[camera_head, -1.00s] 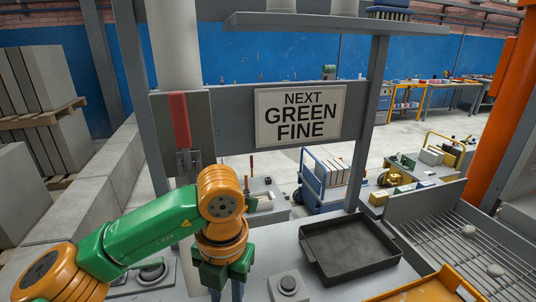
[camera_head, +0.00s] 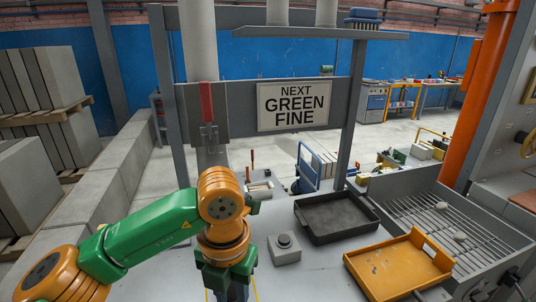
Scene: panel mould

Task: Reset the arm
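My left arm, green and orange, comes in from the lower left. Its gripper (camera_head: 230,286) points down at the bottom edge of the head view, left of a grey button box. The fingertips are cut off or hidden, so I cannot tell whether it is open or shut, and no held object shows. My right arm and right gripper are not in view.
A grey button box (camera_head: 285,248), a black tray (camera_head: 335,216) and an orange tray (camera_head: 400,268) are on the worktop. A wire rack (camera_head: 450,228) holds pale stones at the right. A sign (camera_head: 294,105) reads "NEXT GREEN FINE". A red-handled lever (camera_head: 206,103) hangs left of it.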

